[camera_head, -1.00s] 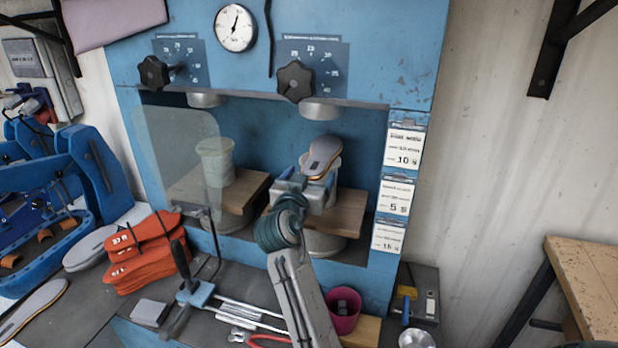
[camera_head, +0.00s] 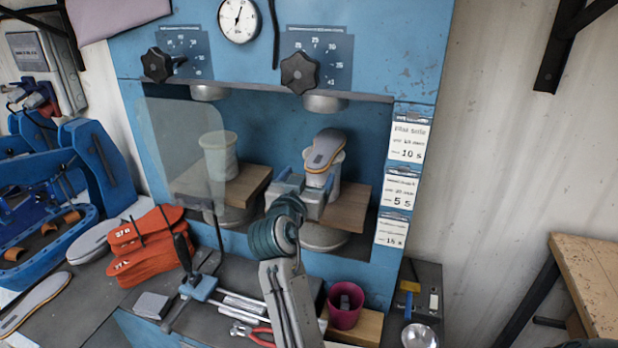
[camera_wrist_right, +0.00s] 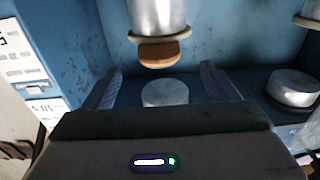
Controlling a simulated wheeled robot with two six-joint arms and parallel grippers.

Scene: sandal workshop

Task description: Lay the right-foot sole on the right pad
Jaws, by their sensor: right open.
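The grey sole (camera_head: 325,149) with a tan edge lies on top of the right pad (camera_head: 334,180), a pale column in the right bay of the blue press. In the right wrist view, which looks upside down, the sole's tan end (camera_wrist_right: 158,54) sits against the flange of the pad column (camera_wrist_right: 158,14). My right gripper (camera_head: 303,190) is in front of the sole, lower and slightly left. Its fingers are open, and the wrist view shows the sole beyond the fingertips (camera_wrist_right: 163,70), with nothing between them. My left gripper is out of view.
The right press head (camera_head: 325,103) hangs above the sole. The left pad (camera_head: 219,157) is bare behind a clear guard (camera_head: 180,150). Orange soles (camera_head: 143,247), a clamp tool (camera_head: 197,287) and a pink cup (camera_head: 346,305) crowd the bench in front.

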